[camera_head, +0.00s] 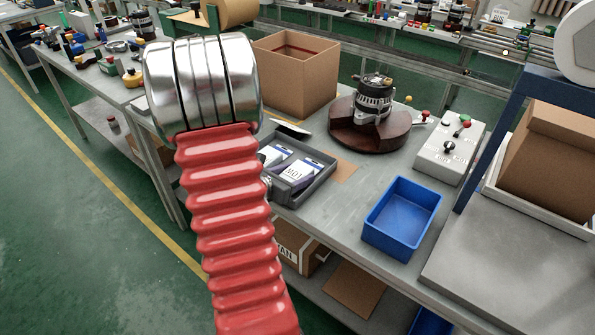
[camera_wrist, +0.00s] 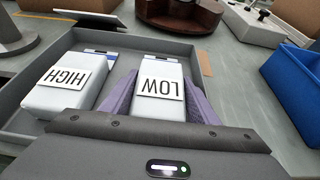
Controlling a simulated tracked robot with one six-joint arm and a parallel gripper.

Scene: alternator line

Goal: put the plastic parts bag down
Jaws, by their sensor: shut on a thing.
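The plastic parts bag (camera_wrist: 158,76) is a pale pack with a card reading LOW, upside down in the wrist view. My gripper (camera_wrist: 162,82) has its purple fingers on both sides of this bag and is shut on it. The bag is within the outline of the grey tray (camera_wrist: 40,103); I cannot tell whether it touches the tray floor. A second pale bag (camera_wrist: 62,84), labelled HIGH, lies to its left in the tray. In the head view the held bag (camera_head: 306,164) shows at the tray's right side, while my red arm hides most of the gripper.
A blue bin (camera_head: 403,218) stands right of the tray. An alternator on a round brown base (camera_head: 368,132) is behind it. An open cardboard box (camera_head: 296,80) stands at the back. A grey control box (camera_head: 450,146) sits farther right. Bare bench lies between tray and bin.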

